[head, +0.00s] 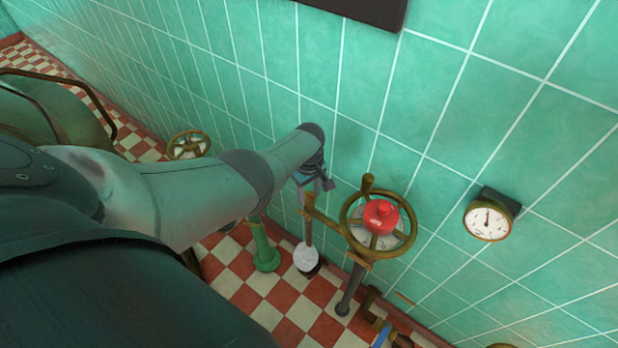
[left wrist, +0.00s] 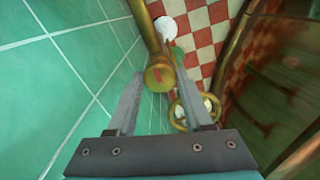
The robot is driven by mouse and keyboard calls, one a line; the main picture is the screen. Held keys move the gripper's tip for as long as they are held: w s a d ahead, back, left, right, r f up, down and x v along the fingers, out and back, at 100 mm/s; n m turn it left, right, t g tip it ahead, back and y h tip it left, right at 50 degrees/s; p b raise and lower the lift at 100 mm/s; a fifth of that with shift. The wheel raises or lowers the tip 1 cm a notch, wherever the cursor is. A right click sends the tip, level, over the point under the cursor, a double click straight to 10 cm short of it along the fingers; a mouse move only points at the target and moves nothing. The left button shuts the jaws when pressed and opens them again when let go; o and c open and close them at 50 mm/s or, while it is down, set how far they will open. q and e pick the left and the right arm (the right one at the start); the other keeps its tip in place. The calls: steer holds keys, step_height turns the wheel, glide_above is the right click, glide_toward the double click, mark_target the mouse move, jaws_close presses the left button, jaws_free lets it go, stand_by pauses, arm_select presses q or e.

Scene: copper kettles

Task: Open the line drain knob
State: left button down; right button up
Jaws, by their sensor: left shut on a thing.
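My left gripper (head: 318,184) reaches in from the left, close to the green tiled wall. In the left wrist view its two fingers (left wrist: 160,88) stand either side of a round brass knob (left wrist: 159,75) with a red mark on its end, and the gripper is shut on it. In the head view an upright brass piece (head: 309,207) shows just below the fingertips, above a white rounded part (head: 306,258). The fingertips partly hide where they touch. I see no readable label on the knob. My right gripper is not in view.
A brass handwheel with a red hub (head: 381,214) stands just right of the gripper. A dial gauge (head: 488,221) is on the wall further right. A green pipe (head: 264,250) rises from the checkered floor. Another brass handwheel (head: 188,145) stands left, beyond my arm.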

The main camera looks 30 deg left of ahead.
mark_target(309, 195)
arm_select(q)
steer(key=shift+w+a, duration=0.1)
stand_by(0.4)
steer(key=shift+c, duration=1.5)
jaws_free()
steer(key=shift+r, duration=0.1)
step_height(309, 195, up, 15)
steer(key=p, duration=0.9)
